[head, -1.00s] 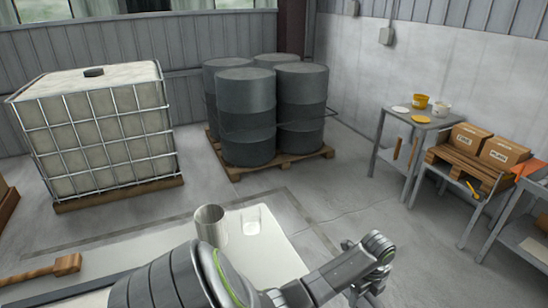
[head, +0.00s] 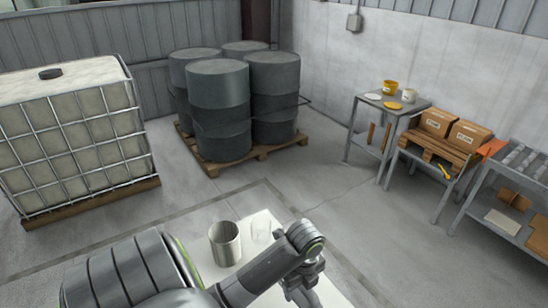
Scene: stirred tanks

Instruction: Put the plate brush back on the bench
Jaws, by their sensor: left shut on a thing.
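My left gripper (head: 303,287) is low in the head view, at the end of a grey arm that comes in from the lower left. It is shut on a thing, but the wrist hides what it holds. A pale bench top (head: 335,288) lies in front of me, partly covered by the arm. The gripper is over its right part; I cannot tell its height. I cannot make out the plate brush in this view. My right gripper is not in view.
A caged tank (head: 72,140) and dark drums (head: 218,115) stand behind. A small grey table (head: 412,103) and a pallet with cartons (head: 437,122) stand right.

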